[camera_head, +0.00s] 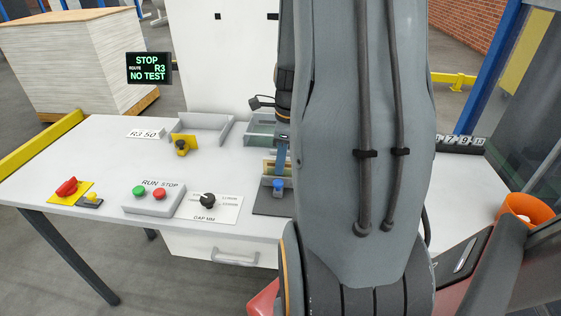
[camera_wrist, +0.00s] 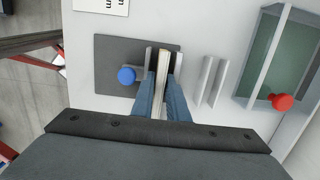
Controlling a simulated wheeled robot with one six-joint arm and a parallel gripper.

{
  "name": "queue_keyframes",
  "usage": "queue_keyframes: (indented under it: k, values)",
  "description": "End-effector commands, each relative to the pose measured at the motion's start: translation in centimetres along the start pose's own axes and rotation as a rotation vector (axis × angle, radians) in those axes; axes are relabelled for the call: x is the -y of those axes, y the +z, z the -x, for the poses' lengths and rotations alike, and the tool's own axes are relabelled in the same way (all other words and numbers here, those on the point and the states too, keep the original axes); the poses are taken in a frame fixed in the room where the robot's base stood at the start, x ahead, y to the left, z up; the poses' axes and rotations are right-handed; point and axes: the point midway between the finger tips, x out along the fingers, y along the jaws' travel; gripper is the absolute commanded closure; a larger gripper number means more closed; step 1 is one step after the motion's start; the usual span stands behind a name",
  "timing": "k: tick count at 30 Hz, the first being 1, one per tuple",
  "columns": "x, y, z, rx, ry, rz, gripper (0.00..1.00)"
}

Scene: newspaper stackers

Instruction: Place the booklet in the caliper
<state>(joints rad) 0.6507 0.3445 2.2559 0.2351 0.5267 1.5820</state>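The caliper is a dark plate (camera_wrist: 112,75) with a blue knob (camera_wrist: 126,75) and two upright dark-edged jaws. In the head view its dark plate (camera_head: 268,205) and blue knob (camera_head: 278,187) show just left of my arm. My gripper (camera_wrist: 161,95) has its blue fingers shut on a thin cream booklet (camera_wrist: 162,72), seen edge-on. The booklet's far end lies between the two jaws, over the right part of the plate. I cannot tell whether it touches the jaws or the plate. In the head view a blue finger (camera_head: 282,155) shows above the caliper; my arm hides much there.
Right of the caliper are two pale upright strips (camera_wrist: 208,82) and a green-floored tray (camera_wrist: 277,55) with a red knob (camera_wrist: 282,101). A gap dial (camera_head: 207,201), a run/stop box (camera_head: 152,199) and an open grey tray (camera_head: 203,130) stand on the table's left part.

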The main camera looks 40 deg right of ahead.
Motion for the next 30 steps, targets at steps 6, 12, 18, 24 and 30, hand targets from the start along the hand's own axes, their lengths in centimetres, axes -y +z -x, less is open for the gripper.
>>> queue_keyframes:
  k: [6, 12, 18, 24, 30]
  values:
    - [-0.1, 0.0, 0.1, 0.000, 0.001, 0.000, 0.71]
    - [0.1, 0.1, 1.6, 0.001, -0.003, 0.001, 0.71]
    - [0.2, 0.1, 5.1, 0.002, -0.007, 0.000, 0.71]
    - [0.1, 0.1, 8.9, 0.002, -0.005, 0.000, 0.71]
    - [0.1, 0.0, 11.5, 0.000, -0.001, 0.000, 0.71]
